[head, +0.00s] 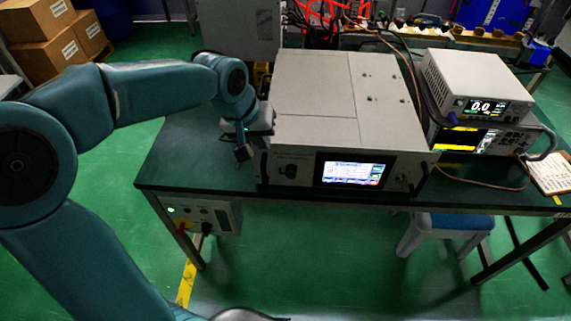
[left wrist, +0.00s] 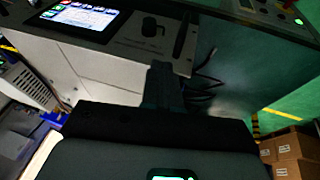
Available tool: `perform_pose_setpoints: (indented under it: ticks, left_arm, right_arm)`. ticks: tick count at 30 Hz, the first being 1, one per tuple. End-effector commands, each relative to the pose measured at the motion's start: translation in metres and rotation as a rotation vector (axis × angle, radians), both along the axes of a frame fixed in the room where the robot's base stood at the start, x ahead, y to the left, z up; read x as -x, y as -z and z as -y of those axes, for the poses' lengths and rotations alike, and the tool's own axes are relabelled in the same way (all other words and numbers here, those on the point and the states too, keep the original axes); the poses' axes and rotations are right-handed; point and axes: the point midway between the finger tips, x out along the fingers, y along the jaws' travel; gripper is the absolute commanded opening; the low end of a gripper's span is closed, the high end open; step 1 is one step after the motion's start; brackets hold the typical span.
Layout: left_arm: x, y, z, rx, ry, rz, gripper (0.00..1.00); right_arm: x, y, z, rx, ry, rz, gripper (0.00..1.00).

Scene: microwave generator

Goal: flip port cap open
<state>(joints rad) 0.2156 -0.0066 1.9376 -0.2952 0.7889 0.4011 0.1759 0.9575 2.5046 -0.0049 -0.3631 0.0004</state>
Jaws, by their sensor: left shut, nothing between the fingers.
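The microwave generator (head: 312,104) is a wide grey box on the dark table, with a lit screen (head: 352,173) on its front. A small dark port cap (head: 288,170) sits on the front panel, left of the screen. In the left wrist view, where the generator appears turned over, the cap (left wrist: 152,27) shows beside the screen. Its exact lid position is too small to tell. My left gripper (head: 243,152) is at the generator's front left corner, left of the cap and apart from it. Its fingers (left wrist: 163,82) are shut and empty. My right gripper is not in view.
A power box (head: 203,217) hangs under the table's left front. A blue stool (head: 452,222) stands below. Space in front of the panel is clear.

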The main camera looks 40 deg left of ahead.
Motion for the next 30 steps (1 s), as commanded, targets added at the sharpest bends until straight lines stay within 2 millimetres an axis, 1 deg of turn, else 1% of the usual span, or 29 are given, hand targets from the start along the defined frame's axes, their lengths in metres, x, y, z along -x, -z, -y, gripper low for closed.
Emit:
perform_pose_setpoints:
  ticks: [4,7,19,21,24,30]
  left_arm:
    - [-0.002,0.005,0.0,0.0,0.0,-0.002,0.0]
    - [-0.006,0.016,0.0,0.001,0.001,-0.004,0.0]
    - [-0.039,0.095,0.002,0.002,0.005,-0.006,0.0]
    - [-0.044,0.104,0.008,0.001,0.007,-0.005,0.0]
    - [-0.048,0.115,0.015,0.001,0.007,-0.002,0.0]
    - [-0.052,0.125,0.021,0.001,0.005,-0.001,0.0]
  right_arm:
    - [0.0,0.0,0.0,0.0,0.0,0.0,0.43]
    - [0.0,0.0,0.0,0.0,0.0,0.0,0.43]
    - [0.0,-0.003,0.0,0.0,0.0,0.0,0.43]
    - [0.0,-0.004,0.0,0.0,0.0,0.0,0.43]
    - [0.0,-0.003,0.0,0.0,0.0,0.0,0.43]
    - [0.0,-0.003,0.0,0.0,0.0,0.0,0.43]
